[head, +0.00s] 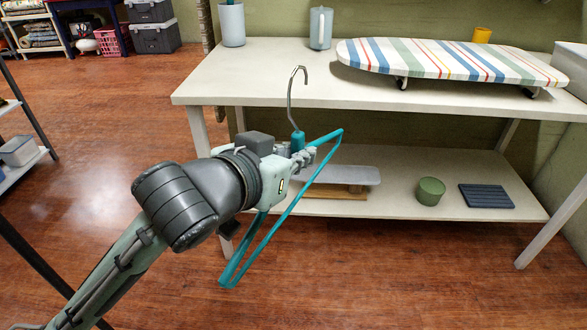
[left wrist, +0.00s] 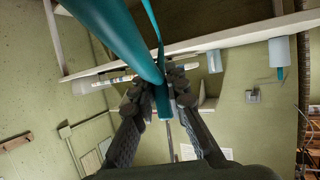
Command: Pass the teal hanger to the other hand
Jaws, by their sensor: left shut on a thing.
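The teal hanger (head: 284,208) is in the air in front of the white table, its metal hook (head: 291,98) pointing up and its body tilted. My left gripper (head: 306,155) is shut on it near the neck, below the hook. In the left wrist view the fingers (left wrist: 160,95) close around the teal hanger (left wrist: 135,42), whose near arm crosses the upper middle. Part of the hanger is hidden behind my left wrist in the head view. My right gripper is not in view.
Floor at the lower right is clear.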

